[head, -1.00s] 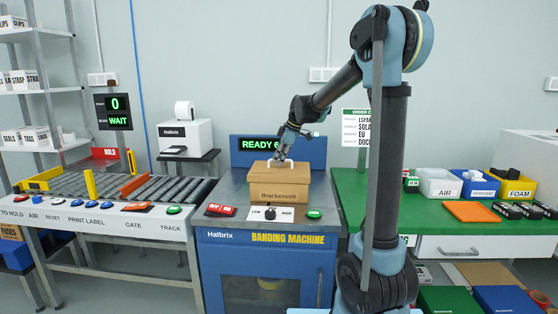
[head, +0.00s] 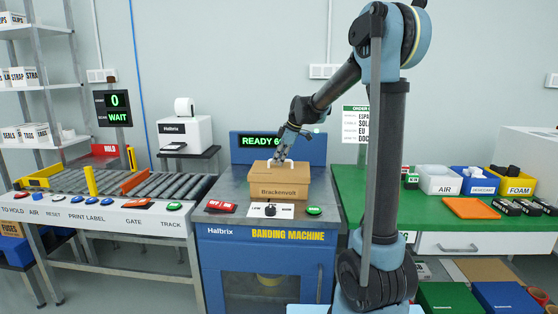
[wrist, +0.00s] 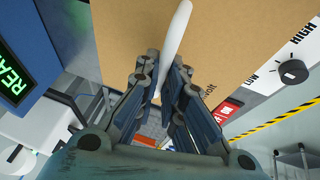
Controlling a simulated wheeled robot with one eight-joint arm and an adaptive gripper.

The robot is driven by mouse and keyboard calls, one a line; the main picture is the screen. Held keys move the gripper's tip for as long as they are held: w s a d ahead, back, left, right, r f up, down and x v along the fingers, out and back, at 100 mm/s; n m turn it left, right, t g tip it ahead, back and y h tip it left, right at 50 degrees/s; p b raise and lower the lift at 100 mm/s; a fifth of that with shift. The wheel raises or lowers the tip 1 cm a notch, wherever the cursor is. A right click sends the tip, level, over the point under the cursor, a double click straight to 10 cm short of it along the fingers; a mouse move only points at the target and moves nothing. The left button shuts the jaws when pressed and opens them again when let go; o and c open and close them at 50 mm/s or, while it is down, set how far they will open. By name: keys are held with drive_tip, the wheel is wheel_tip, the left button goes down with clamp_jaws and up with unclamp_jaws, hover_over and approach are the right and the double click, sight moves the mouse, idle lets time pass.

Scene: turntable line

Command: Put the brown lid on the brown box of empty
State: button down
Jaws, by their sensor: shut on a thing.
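The brown box (head: 278,192), marked "Brackenvolt", stands upright on the banding machine top (head: 232,190). A brown lid (head: 262,171) lies over it, level as far as I can tell. Whether it is pressed fully down I cannot tell. My gripper (head: 281,157) points down at the lid's middle and is shut on its white handle. In the wrist view my gripper's fingers (wrist: 166,85) close on both sides of the white handle (wrist: 175,42), with the tan lid (wrist: 235,45) filling the upper middle. The box's inside is hidden.
The machine display reads "READY" (head: 262,143). A knob panel (head: 270,210) sits close in front of the box, with a red switch (head: 220,206) and green button (head: 314,211) beside it. A roller conveyor (head: 150,187) is left; a green bench with bins (head: 438,180) is right.

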drive_tip(key=shift+f, duration=0.4)
idle(0.5)
drive_tip(key=c, duration=1.6)
unclamp_jaws()
drive_tip(key=shift+c, duration=0.2)
drive_tip(key=v, duration=1.2)
drive_tip(key=s+d+f+m+h, duration=0.1)
drive_tip(key=s+d+f+m, duration=0.4)
drive_tip(key=s, duration=0.5)
drive_tip(key=s+d+f+m+h, duration=0.1)
drive_tip(key=s+d+f+m, duration=0.15)
drive_tip(key=s+d, duration=0.55)
drive_tip(key=s+d+f+m+h, duration=0.1)
drive_tip(key=s+d+f+m, duration=0.2)
drive_tip(key=s+f+m, duration=0.2)
drive_tip(key=s+d+f+m+h, duration=0.1)
drive_tip(key=s+d+f+m, duration=0.3)
drive_tip(key=s+f, duration=0.7)
drive_tip(key=s+m, duration=0.1)
drive_tip(key=s, duration=0.3)
drive_tip(key=shift+f, duration=0.15)
